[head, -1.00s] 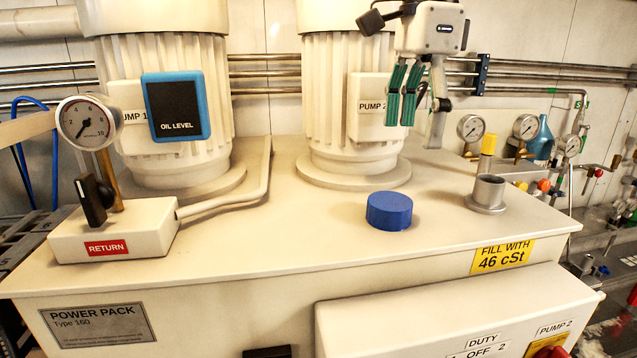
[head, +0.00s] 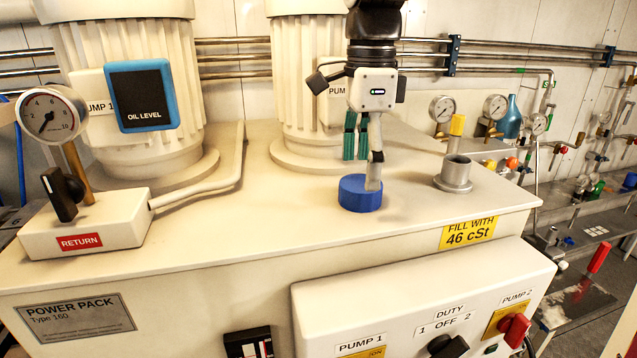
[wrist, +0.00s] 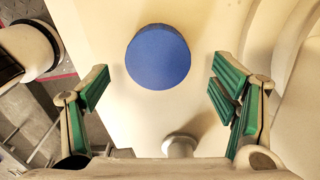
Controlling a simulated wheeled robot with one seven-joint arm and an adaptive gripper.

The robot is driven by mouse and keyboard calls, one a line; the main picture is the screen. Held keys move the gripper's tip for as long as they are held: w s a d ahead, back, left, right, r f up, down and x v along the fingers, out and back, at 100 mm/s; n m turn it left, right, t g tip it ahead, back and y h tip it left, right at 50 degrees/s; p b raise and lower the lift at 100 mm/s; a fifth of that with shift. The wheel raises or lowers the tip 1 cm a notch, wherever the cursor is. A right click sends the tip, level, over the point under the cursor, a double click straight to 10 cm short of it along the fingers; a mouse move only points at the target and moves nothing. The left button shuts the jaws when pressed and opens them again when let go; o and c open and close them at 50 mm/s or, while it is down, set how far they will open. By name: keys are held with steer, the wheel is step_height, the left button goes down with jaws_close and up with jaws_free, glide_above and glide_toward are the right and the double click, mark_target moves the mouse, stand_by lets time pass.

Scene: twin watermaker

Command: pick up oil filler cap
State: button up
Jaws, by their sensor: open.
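The oil filler cap is a round blue cap (head: 358,194) lying on the cream top of the power pack (head: 265,215). In the wrist view the cap (wrist: 158,57) shows whole, ahead of and between the spread fingers. My gripper (head: 358,150) is above the cap in the head view, pointing down, with one finger link partly overlapping the cap's right side. In the wrist view my gripper (wrist: 162,90) is open and empty, with green finger pads apart. I see no contact with the cap.
An open filler neck (head: 455,174) stands right of the cap, with a yellow-topped post (head: 457,125) behind it. Pump motors (head: 305,85) rise behind. A return block (head: 85,228) with a gauge (head: 48,116) is at left. The front of the top is clear.

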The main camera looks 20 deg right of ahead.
mark_target(361, 183)
steer(key=shift+s+a+f, duration=0.1)
steer(key=shift+f, duration=1.75)
steer(key=c, duration=1.2)
steer(key=shift+r, duration=0.2)
